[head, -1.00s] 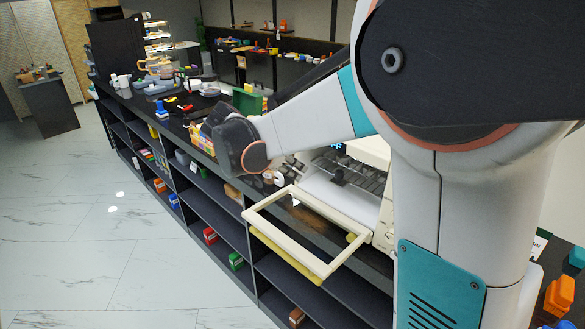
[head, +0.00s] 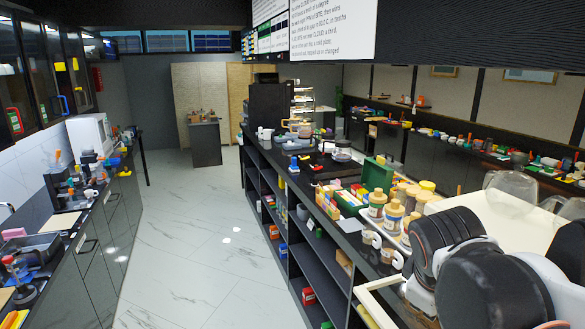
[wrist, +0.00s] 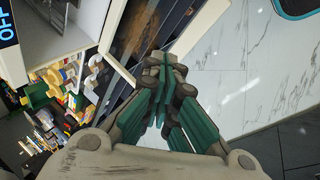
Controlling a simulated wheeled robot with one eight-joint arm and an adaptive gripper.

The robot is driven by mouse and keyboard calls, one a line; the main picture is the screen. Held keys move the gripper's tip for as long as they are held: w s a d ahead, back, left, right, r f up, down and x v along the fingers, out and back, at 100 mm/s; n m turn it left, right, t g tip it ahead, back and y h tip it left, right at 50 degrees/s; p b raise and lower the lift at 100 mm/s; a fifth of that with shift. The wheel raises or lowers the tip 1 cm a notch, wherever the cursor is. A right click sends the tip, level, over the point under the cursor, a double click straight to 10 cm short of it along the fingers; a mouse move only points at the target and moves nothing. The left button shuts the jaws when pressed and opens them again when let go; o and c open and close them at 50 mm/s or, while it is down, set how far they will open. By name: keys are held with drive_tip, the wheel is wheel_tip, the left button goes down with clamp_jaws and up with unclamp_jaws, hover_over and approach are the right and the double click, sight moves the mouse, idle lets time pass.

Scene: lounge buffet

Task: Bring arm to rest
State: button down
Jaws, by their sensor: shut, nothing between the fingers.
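My gripper (wrist: 165,92) shows in the wrist view, its green-padded fingers drawn together with nothing between them. It hangs free, with the counter side on the left and the pale marble floor (wrist: 235,70) on the right. In the head view my folded arm fills the lower right corner, and the gripper itself is hidden there.
A long dark counter (head: 262,160) with open shelves runs away from me, crowded with bottles (head: 392,218), a green box (head: 376,176) and small items. Another cluttered counter (head: 110,210) lines the left wall. The marble floor (head: 195,245) between them is clear.

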drive_tip(key=s+a+f+m+t+y, duration=0.25)
drive_tip(key=s+a+m, duration=0.25)
drive_tip(key=s+m, duration=0.3)
wheel_tip(320, 180, down, 19)
drive_tip(key=b, duration=1.9)
drive_tip(key=shift+w, duration=0.3)
